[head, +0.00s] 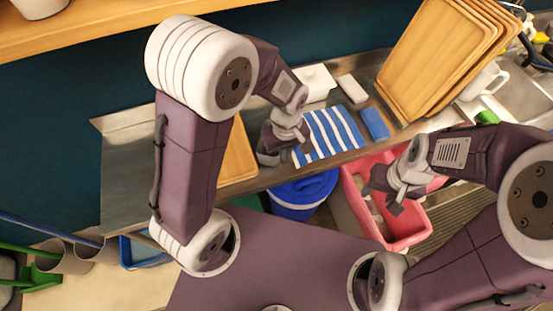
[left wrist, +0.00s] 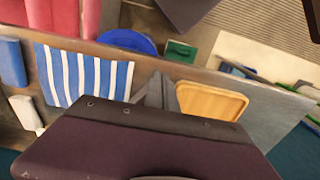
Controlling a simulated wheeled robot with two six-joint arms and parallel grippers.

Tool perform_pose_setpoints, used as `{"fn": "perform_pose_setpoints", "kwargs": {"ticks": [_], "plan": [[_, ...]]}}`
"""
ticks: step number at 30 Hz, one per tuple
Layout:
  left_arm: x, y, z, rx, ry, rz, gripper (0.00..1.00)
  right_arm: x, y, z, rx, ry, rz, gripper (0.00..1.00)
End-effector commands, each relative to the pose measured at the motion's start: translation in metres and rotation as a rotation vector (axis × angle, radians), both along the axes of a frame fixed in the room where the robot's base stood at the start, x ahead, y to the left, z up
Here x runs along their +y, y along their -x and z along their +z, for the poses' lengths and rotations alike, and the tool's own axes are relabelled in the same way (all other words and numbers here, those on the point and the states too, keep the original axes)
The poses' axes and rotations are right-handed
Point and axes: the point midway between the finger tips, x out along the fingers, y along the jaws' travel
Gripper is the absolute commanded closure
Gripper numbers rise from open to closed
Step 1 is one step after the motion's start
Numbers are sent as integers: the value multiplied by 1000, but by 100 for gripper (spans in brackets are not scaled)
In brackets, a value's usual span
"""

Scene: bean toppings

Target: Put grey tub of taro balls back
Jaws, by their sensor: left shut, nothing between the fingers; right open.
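I cannot make out a grey tub of taro balls in either view; my arms cover parts of the counter and floor. My left gripper (head: 284,152) is over the counter's front edge, beside the striped cloth, shut and empty. In the left wrist view its grey fingers (left wrist: 155,92) show between the striped cloth and a wooden board. My right gripper (head: 384,198) is open and empty above the pink bin, at its left part.
A blue-and-white striped cloth (head: 328,134), a blue block (head: 375,124) and a white lidded container (head: 316,84) lie on the steel counter (head: 125,170). A wooden board (head: 238,155) is left of my left gripper. A blue bucket (head: 300,196) and pink bin (head: 412,226) stand below.

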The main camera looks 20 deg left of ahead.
Motion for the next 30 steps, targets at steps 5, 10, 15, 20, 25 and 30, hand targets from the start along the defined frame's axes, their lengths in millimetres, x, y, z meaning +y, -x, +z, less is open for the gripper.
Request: {"fn": "perform_pose_setpoints", "kwargs": {"ticks": [5, 10, 15, 20, 25, 30], "plan": [[0, 0, -13, 5, -2, 2, 100, 0, 0, -1, 0, 0, 0, 51], [1, 1, -47, 8, -3, 3, 100, 0, 0, 1, 0, 0, 0, 51], [1, 1, -85, 8, -3, 3, 100, 0, 0, 3, 0, 0, 0, 51], [8, -12, -98, 0, 0, 7, 100, 0, 0, 13, 1, 0, 0, 51], [19, -29, -100, 0, 0, 5, 100, 0, 0, 19, 0, 0, 0, 51], [23, -34, -101, 0, 0, 3, 100, 0, 0, 20, 0, 0, 0, 51]]}}
